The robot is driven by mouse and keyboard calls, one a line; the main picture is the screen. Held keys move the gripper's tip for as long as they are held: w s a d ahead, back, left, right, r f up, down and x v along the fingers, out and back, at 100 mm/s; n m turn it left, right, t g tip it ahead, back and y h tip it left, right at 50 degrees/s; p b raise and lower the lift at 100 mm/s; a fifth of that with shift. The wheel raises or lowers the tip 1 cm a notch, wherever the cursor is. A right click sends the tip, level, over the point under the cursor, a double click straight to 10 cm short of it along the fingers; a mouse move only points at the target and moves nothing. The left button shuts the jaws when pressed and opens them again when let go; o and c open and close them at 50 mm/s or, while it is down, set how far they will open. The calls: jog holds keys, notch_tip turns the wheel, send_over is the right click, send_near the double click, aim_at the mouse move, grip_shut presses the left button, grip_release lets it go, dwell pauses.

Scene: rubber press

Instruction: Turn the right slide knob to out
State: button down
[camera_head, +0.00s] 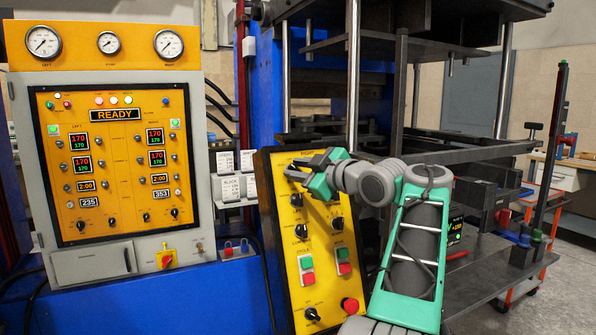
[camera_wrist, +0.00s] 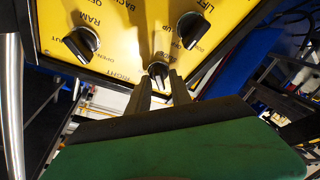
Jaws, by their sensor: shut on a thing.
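The tilted yellow control panel (camera_head: 322,275) stands in front of the press, with black knobs and push buttons on it. My gripper (camera_head: 301,168) is at the top of this panel and hides the knob there. In the wrist view, my gripper (camera_wrist: 160,80) has its two dark fingers shut on a small black knob (camera_wrist: 158,69) near the panel's edge. The word RIGHT is printed to the left of this knob. The fingers partly cover the knob, so I cannot tell its setting.
A knob by the word RAM (camera_wrist: 82,44) and a knob by the word LIFT (camera_wrist: 191,29) flank the held one. Green and red buttons (camera_head: 306,270) and a red mushroom button (camera_head: 350,305) sit lower on the panel. A larger panel reading READY (camera_head: 115,115) stands left.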

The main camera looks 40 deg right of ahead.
jog(key=shift+n, duration=0.3)
jog(key=c, duration=1.5)
grip_release()
jog(key=s, duration=0.7)
jog(key=shift+s+a+r+b, duration=0.15)
jog(key=shift+s+r+b, duration=0.2)
jog(key=shift+s+r, duration=0.05)
